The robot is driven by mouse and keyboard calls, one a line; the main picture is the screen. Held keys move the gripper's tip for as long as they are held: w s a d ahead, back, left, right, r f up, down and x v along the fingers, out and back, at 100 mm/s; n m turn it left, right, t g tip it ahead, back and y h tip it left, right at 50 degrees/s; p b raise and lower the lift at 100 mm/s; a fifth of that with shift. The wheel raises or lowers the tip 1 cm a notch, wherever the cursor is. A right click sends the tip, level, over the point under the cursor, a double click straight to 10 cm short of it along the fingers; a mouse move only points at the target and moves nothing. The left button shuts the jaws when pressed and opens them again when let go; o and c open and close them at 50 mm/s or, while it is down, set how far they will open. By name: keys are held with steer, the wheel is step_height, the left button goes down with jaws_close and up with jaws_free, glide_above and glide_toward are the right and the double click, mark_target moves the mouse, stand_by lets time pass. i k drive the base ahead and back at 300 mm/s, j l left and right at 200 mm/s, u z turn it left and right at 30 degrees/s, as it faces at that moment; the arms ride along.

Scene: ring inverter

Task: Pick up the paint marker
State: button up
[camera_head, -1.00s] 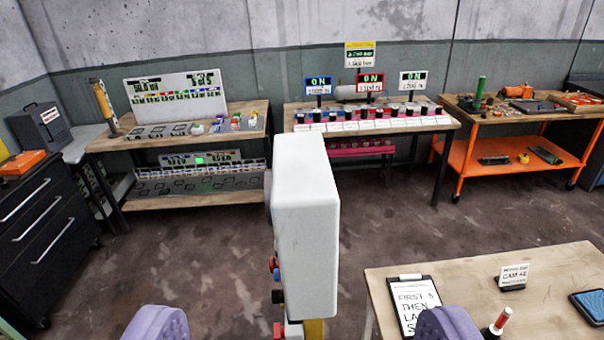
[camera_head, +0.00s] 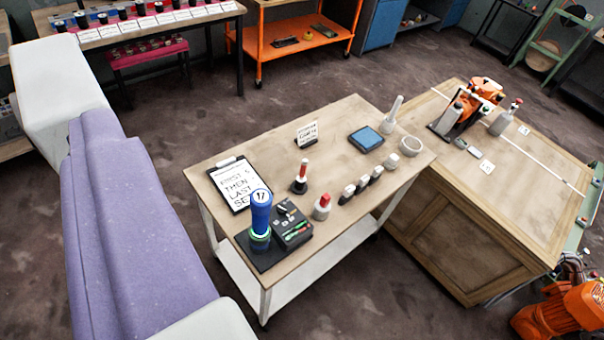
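A slim red-and-white upright piece in a dark base (camera_head: 300,178) stands near the middle of the wooden table (camera_head: 345,120). It may be the paint marker, but it is too small to be sure. Beside it, towards the front, is a short pale bottle with a red cap (camera_head: 322,206). My gripper's fingertips do not show. A large purple and white part of my own arm fills the left side, apart from the table.
A clipboard (camera_head: 239,184), a blue cylinder (camera_head: 260,214) by a dark tray (camera_head: 291,227), several small stamps (camera_head: 362,184), a blue pad (camera_head: 366,139), a small sign (camera_head: 307,134) and a mortar (camera_head: 411,146) share the table. A wooden cabinet (camera_head: 460,235) adjoins right. Floor behind is open.

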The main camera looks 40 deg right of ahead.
mark_target(301, 179)
steer(key=u, duration=11)
